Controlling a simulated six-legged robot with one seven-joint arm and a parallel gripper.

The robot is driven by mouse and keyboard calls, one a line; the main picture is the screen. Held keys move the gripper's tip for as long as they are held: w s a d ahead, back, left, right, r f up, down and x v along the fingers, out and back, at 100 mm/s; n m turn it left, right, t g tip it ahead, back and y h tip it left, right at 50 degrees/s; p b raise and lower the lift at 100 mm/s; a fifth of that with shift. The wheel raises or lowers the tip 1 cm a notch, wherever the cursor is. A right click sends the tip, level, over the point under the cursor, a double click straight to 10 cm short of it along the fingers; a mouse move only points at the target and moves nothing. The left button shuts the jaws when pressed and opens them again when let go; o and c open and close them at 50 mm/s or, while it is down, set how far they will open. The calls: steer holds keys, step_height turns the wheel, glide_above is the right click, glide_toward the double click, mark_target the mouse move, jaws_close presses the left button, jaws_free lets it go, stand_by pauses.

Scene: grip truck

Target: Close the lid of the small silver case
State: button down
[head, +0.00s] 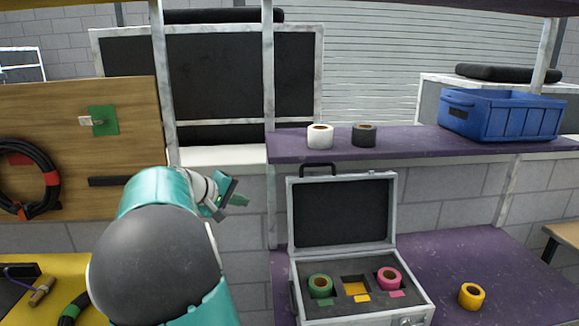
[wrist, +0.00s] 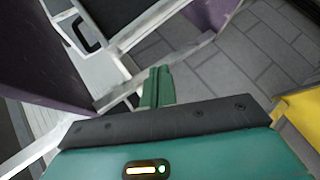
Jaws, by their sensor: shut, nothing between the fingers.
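The small silver case (head: 365,311) stands on the lower purple shelf with its lid (head: 342,212) raised upright at the back. Its dark insert holds a green tape roll (head: 320,286) on the left and a pink tape roll (head: 389,279) on the right. The middle slot shows a yellow bottom and no roll. My gripper (head: 238,199) is left of the lid, apart from it, with its green fingers together and empty. In the wrist view the shut fingers (wrist: 157,86) point away, and the lid's edge and dark handle (wrist: 84,33) show at the upper left.
A yellow tape roll (head: 471,296) sits on the lower shelf (head: 500,262) right of the case. The upper purple shelf (head: 425,142) holds a white roll (head: 320,136), a black roll (head: 364,134) and a blue crate (head: 505,117). A metal post (head: 269,100) rises between my gripper and the lid.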

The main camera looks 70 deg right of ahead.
steer(key=d+r+g+h, duration=0.4)
steer(key=d+r+g, duration=0.1)
steer(key=d, duration=0.7)
steer(key=shift+s+d+f, duration=0.1)
steer(key=shift+s+d, duration=0.85)
steer(key=shift+s, duration=0.3)
steer(key=shift+s+d+f, duration=0.1)
steer(key=shift+s+d, duration=0.85)
steer(key=shift+s, duration=0.35)
steer(key=shift+s+d, duration=0.95)
steer(key=shift+s, duration=0.3)
steer(key=shift+a+r+h, duration=0.1)
steer(key=shift+a+h, duration=0.1)
steer(key=shift+h, duration=0.1)
